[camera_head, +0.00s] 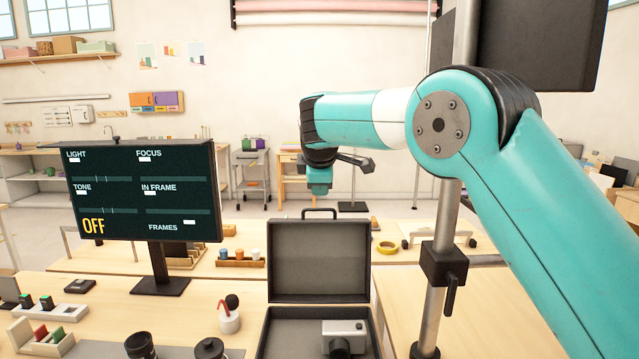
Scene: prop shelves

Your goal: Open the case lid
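The dark case (262,345) stands on the wooden table at the bottom middle, its front cut off by the frame edge. Its lid (318,262) stands up at the back, roughly upright, with the inner face showing and a handle on its top edge. A small silver camera (343,328) lies inside the case, at the right. The end of my arm, with my gripper (319,190), hangs above and behind the lid, apart from it. The fingers cannot be made out, and I see nothing held there.
A monitor (145,190) reading OFF stands left of the case. A metal pole with a clamp (443,264) rises at the right. A small white pot (229,318) and dark lens-like items (140,345) stand left of the case. A yellow tape roll (385,248) lies behind it.

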